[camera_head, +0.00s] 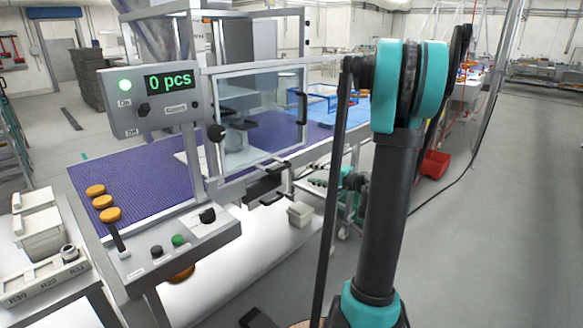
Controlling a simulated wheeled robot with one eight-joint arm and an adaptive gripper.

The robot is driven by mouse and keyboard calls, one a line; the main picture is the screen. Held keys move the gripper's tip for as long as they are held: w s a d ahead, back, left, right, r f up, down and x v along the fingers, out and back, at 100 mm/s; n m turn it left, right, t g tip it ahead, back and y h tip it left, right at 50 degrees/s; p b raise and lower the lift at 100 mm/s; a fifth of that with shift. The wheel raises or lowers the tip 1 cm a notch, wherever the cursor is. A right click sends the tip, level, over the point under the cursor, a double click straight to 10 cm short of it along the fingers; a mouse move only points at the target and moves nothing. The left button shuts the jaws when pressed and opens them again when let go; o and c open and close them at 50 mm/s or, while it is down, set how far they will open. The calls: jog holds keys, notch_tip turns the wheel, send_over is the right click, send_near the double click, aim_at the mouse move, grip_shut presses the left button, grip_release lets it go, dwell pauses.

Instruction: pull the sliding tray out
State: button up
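The machine (187,110) stands left of centre, with a clear hinged door in a metal frame. Below the door, dark handle-like parts (268,180) stick out from the frame. A pale, bright surface (250,245) lies low under the machine, and I cannot tell if it is the sliding tray. My teal and black arm rises in the right foreground and covers part of the view. I cannot make out my gripper's fingertips or whether they touch anything.
A purple belt (130,185) carries several orange rounds (101,201) at the left. The control panel (175,247) juts out at the front. A small beige box (300,213) sits on the pale surface. A red bin (435,163) stands behind my arm. Grey floor is clear at right.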

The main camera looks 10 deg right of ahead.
aim_at(282, 168)
jog(key=x, duration=1.6)
jog(key=shift+w+a+f, duration=0.15)
jog(key=shift+w+a, duration=0.1)
jog(key=shift+a, duration=0.05)
grip_shut()
